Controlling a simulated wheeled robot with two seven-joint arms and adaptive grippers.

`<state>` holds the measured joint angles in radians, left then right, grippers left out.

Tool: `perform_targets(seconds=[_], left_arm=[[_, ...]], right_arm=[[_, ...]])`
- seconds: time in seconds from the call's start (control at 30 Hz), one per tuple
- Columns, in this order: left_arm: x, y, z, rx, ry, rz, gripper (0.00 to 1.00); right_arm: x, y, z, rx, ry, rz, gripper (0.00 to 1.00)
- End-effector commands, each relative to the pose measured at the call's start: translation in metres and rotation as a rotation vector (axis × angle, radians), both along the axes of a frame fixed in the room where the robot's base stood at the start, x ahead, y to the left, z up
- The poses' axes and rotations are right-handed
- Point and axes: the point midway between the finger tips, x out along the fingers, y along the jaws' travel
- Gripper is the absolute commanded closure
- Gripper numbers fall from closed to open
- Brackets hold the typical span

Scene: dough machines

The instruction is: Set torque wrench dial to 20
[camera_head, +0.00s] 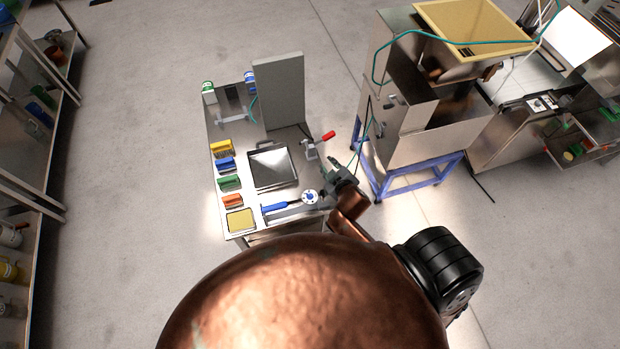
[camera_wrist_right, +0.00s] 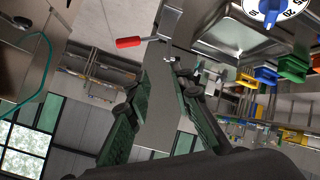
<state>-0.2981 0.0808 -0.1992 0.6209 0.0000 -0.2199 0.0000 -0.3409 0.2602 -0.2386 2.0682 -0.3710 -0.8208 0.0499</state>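The torque wrench (camera_head: 275,208) lies on the steel table, its blue handle to the left. Its round white dial with a blue centre (camera_head: 310,196) is at the right end, near the table's right edge. In the right wrist view the dial (camera_wrist_right: 270,8) is cut off by the top edge; some numbers show, but I cannot tell its setting. My right gripper (camera_head: 333,170) is just above and right of the dial in the head view, apart from it. Its green-padded fingers (camera_wrist_right: 160,78) are spread with nothing between them. My left gripper is not in view.
The table (camera_head: 228,109) also bears a square metal plate (camera_head: 272,167), a red-handled clamp (camera_head: 326,137), a tall grey panel (camera_head: 281,90) and several coloured holders (camera_head: 229,183) along its left side. A blue-framed dough machine (camera_head: 420,135) stands close on the right.

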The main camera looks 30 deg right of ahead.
Motion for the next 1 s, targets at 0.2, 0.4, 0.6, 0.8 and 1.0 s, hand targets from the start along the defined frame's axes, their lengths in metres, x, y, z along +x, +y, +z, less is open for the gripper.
perform_targets(seconds=[0.2, 0.4, 0.6, 0.8, 1.0], left_arm=[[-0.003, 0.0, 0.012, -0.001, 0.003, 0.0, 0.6], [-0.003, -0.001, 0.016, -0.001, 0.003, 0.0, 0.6], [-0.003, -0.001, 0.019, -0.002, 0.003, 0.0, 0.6], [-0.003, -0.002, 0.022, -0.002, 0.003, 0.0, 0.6], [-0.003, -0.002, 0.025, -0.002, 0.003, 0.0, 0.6]], right_arm=[[0.071, 0.059, 0.156, -0.227, -0.385, 0.259, 0.79], [0.088, 0.174, 0.26, -0.487, -0.729, 0.646, 0.79], [0.038, 0.315, 0.265, -0.824, -0.968, 1.263, 0.79], [-0.025, 0.345, 0.147, -1.169, -0.854, 1.983, 0.79], [-0.037, 0.237, 0.042, -1.405, -0.347, 2.533, 0.79]])
